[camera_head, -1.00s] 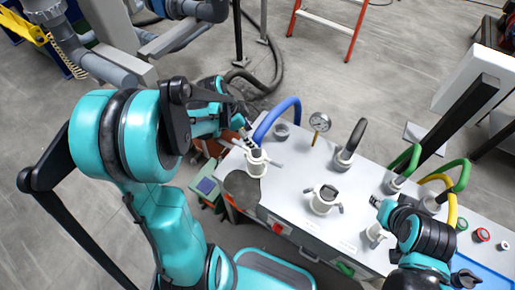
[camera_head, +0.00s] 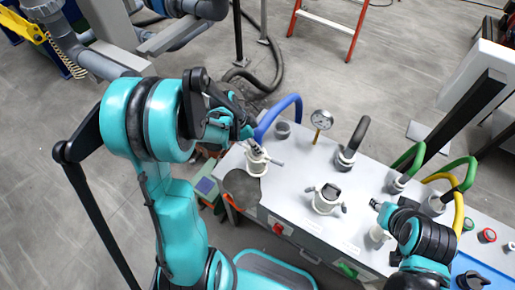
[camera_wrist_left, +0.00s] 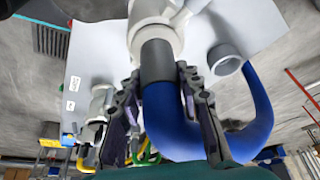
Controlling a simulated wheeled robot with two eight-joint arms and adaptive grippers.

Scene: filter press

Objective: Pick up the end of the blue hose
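The blue hose (camera_head: 288,104) arches over the top of the grey machine at its left end. In the left wrist view, the blue hose (camera_wrist_left: 185,140) runs up to a dark grey end sleeve (camera_wrist_left: 157,62) seated in a white coupling (camera_wrist_left: 153,28). The coupling also shows in the head view (camera_head: 256,163). My left gripper (camera_head: 252,147) is at this coupling. In the left wrist view, its fingers (camera_wrist_left: 159,72) stand apart on either side of the hose end, with no clear grip. My right gripper (camera_head: 377,204) is near the machine's front side, its fingers too small to judge.
The machine top (camera_head: 290,165) carries a pressure gauge (camera_head: 321,121), a black hose (camera_head: 359,133), green hoses (camera_head: 410,155) and a yellow hose (camera_head: 458,215). Another white coupling (camera_head: 326,199) stands near the middle. A red ladder (camera_head: 355,30) is behind, with open floor around it.

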